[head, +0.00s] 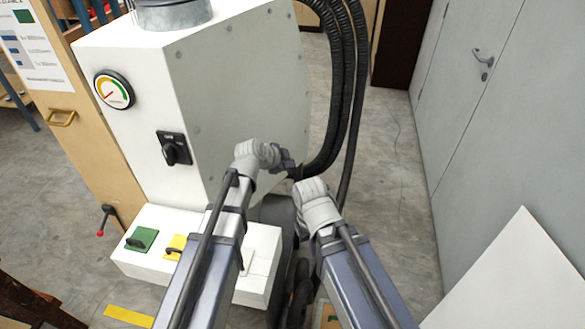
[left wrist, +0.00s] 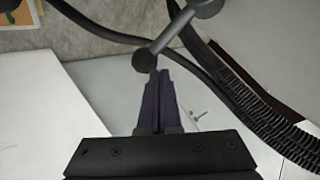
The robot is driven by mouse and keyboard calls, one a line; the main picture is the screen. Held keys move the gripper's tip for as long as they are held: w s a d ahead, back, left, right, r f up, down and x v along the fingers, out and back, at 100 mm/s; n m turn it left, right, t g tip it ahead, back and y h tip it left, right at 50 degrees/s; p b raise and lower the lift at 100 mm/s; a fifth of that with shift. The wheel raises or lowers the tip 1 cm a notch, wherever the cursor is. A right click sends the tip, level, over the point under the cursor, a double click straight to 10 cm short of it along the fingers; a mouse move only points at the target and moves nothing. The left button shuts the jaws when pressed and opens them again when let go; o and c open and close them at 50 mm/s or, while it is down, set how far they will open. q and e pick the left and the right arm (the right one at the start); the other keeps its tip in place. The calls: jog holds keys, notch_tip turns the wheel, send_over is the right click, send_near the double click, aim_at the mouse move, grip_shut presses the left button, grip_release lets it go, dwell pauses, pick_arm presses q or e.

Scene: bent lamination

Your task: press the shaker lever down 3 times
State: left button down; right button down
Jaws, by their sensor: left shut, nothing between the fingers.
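In the left wrist view, a dark grey lever bar with a round ball end (left wrist: 146,61) slants up to a second ball at the top edge. I take it for the shaker lever. My left gripper (left wrist: 159,73) is shut and empty, with its fingertips right by the lower ball; I cannot tell whether they touch. In the head view my left gripper (head: 287,165) is a small dark shape beside the white machine's right edge, and I cannot make out that lever there. My right arm reaches in at the lower middle, its gripper hidden.
The white machine (head: 240,95) has a gauge (head: 114,89) and a black rotary switch (head: 173,149). Black ribbed hoses (head: 345,85) hang behind my left gripper. A red-knobbed handle (head: 101,233) is at the lower left. A grey door (head: 470,90) stands right; floor between is clear.

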aim_at(290, 170)
pick_arm(q)
jog(key=shift+f+b, duration=1.7)
jog(key=shift+f, duration=0.05)
dwell(1.3)
jog(key=shift+r, duration=0.15)
dwell(0.5)
jog(key=shift+r+p, duration=2.3)
jog(key=shift+p, duration=0.15)
notch_tip(290, 170, up, 5)
jog(key=p, duration=0.5)
dwell(1.1)
